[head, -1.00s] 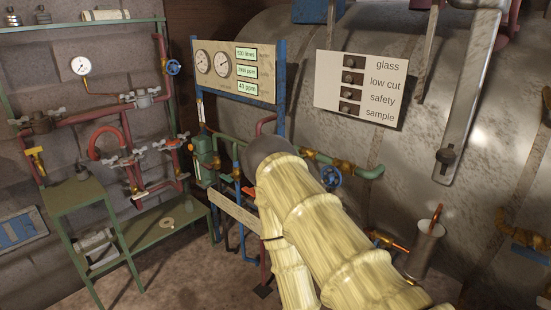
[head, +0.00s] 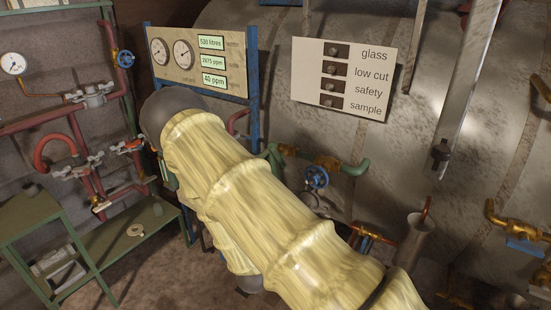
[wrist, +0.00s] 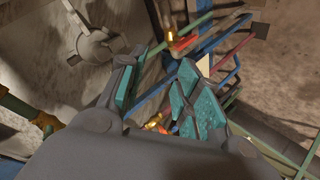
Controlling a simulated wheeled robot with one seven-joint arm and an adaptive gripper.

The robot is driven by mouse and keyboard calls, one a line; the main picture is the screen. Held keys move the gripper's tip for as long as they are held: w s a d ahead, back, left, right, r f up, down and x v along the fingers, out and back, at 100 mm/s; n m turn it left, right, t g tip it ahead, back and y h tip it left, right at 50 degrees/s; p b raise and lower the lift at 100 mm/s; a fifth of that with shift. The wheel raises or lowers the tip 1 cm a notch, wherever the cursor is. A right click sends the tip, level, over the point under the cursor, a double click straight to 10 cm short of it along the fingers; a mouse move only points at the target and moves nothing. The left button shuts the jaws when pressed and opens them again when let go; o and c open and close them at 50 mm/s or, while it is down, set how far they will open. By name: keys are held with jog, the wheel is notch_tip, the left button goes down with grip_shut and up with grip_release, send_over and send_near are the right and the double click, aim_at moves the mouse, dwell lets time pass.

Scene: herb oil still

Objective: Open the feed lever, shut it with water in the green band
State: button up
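My gripper (wrist: 163,72) shows in the wrist view with its two teal-padded fingers apart and nothing between them. A red-orange lever handle (wrist: 186,42) on a brass fitting lies just beyond the fingertips, not touching them. Another orange and brass fitting (wrist: 156,121) shows between the finger bases, partly covered. I cannot tell which is the feed lever. In the head view my cream-sleeved arm hides the gripper and the pipework below the gauge panel (head: 200,88). The panel has two dials and several lit readouts, the top one in litres. I cannot make out a green band.
A large metal vessel (head: 235,25) fills the back. A label board (head: 312,95) hangs on it. A blue handwheel (head: 316,177) and green pipe (head: 355,169) stand right of my arm. A green bench (head: 118,240) is at left, and a metal cup (head: 413,240) at right.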

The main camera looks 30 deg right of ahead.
jog(key=w+d+r+m+t+h, duration=0.1)
jog(key=w+d+r+h, duration=0.15)
jog(key=w+r, duration=0.7)
jog(key=m+g+h+p, duration=0.1)
jog(key=m+h+p, duration=0.15)
jog(key=h, duration=0.25)
send_near(276, 159)
jog(key=shift+m, duration=0.45)
jog(key=p+x, duration=0.3)
jog(key=x, duration=0.7)
jog(key=shift+w+d+f+p, duration=0.1)
jog(key=shift+w+d+p, duration=0.05)
jog(key=shift+p, duration=0.15)
grip_shut()
